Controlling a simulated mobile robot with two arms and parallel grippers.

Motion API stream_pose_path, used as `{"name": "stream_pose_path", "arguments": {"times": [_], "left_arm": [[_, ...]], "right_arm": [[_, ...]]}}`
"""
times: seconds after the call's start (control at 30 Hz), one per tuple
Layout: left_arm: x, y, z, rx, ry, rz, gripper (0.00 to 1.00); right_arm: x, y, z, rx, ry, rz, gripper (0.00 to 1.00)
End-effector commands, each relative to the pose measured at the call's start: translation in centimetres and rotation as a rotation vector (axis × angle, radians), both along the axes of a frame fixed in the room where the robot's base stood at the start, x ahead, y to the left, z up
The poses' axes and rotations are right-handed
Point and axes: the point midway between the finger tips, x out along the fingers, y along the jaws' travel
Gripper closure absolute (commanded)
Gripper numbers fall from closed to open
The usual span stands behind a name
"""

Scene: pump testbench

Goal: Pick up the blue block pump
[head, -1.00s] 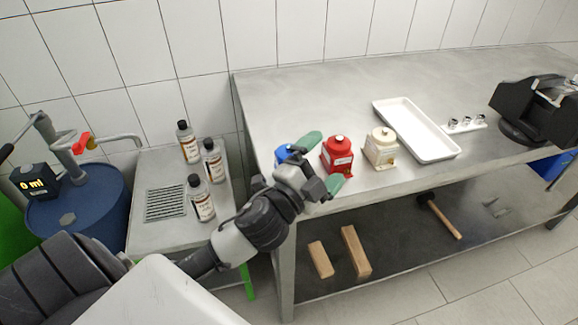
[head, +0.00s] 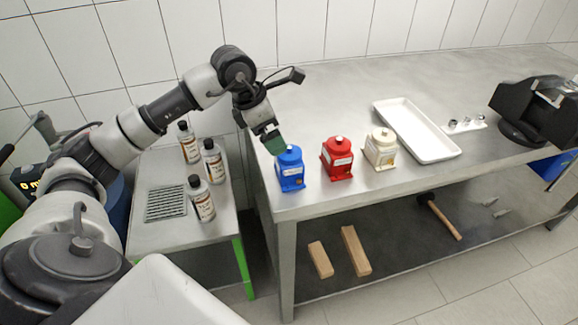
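The blue block pump (head: 290,171) stands upright on the steel table, near its left front corner, with a white cap on top. My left gripper (head: 273,142) is behind and just above the pump, slightly to its left, its green finger pointing down. Only one green finger shows clearly, and the other is hidden, so its opening cannot be judged. I cannot tell whether the finger touches the pump. My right gripper is not in view.
A red pump (head: 337,160) and a cream pump (head: 381,149) stand right of the blue one. A white tray (head: 440,153) lies farther right, near a black fixture (head: 535,112). Several bottles (head: 201,198) stand on the lower left side table. The table's back middle is clear.

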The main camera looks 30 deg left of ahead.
Motion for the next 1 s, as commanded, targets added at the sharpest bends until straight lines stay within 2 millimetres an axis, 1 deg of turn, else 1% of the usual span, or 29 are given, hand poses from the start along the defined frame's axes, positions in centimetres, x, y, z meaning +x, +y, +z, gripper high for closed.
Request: {"name": "stream_pose_path", "arguments": {"times": [0.03,0.13,0.2,0.37,0.53,0.6,0.7,0.8,0.97,1.0], "left_arm": [[0.2,-0.3,-0.9,-0.002,0.007,-0.002,0.00],[0.7,-0.8,-2.3,-0.004,0.005,-0.003,0.00],[0.9,-1.0,-3.0,-0.006,0.003,-0.003,0.00],[1.3,-1.3,-4.0,-0.005,0.003,-0.002,0.00],[2.3,-2.3,-5.9,-0.008,0.004,-0.004,0.00],[2.6,-2.5,-7.0,-0.008,0.005,-0.003,0.00],[2.8,-2.8,-8.0,-0.008,0.003,-0.003,0.00],[3.0,-2.8,-8.3,-0.006,0.001,-0.003,0.00],[3.0,-2.8,-8.4,-0.005,0.000,-0.003,0.00],[3.0,-2.8,-8.4,-0.006,0.001,-0.003,0.03]], "right_arm": [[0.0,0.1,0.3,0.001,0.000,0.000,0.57],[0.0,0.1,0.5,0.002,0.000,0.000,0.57],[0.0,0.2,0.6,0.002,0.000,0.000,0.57],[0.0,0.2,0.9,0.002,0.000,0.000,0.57],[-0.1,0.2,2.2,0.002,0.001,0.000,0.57],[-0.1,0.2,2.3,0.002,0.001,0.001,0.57],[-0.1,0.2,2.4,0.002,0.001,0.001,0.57],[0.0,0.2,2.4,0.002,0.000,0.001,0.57],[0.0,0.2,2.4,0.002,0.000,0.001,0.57],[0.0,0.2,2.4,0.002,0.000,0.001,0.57]]}}
